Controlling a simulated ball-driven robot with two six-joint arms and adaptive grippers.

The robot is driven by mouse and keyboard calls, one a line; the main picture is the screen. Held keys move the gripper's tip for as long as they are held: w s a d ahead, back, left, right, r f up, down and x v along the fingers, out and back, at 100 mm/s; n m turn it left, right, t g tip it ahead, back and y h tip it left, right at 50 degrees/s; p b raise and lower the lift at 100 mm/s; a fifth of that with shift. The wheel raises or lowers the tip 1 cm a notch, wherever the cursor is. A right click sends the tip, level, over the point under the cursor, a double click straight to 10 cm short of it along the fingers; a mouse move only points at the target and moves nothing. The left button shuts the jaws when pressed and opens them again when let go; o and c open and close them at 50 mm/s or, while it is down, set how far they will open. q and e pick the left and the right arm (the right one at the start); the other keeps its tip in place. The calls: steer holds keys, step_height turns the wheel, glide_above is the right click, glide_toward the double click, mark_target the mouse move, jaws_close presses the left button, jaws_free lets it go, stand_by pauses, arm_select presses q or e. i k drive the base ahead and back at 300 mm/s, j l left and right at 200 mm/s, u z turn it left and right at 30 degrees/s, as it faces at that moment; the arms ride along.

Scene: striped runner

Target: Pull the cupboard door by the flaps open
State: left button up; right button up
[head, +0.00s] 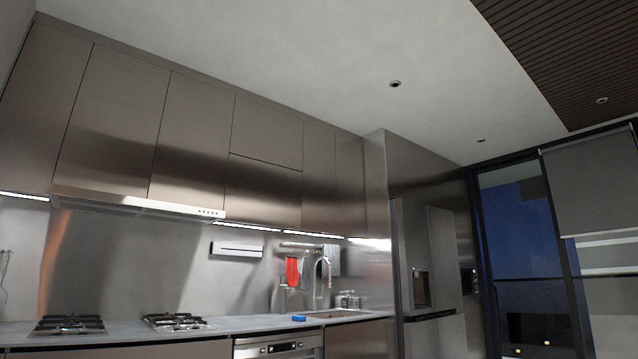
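Brown-grey metal wall cupboard doors (189,137) run in a row along the upper left wall, all closed and flush. Two wider flap-like panels, an upper one (267,131) and a lower one (262,192), are stacked in the middle of the row and also closed. I cannot tell which door the task means. Neither of my grippers shows in the head view.
Below the cupboards are a range hood (135,205), a counter (240,325) with two gas hobs (176,321), a blue sponge (299,318), a sink with a tap (326,280) and a dishwasher (278,346). A tall fridge (425,255) stands to the right, then a dark window (520,230).

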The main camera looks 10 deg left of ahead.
mark_target(318, 185)
steer(key=i, duration=1.25)
steer(key=i+j+u, duration=0.15)
steer(key=i, duration=1.15)
steer(key=i+l, duration=0.15)
steer(key=i, duration=1.1)
steer(key=j+u, duration=0.05)
steer(key=j, duration=0.05)
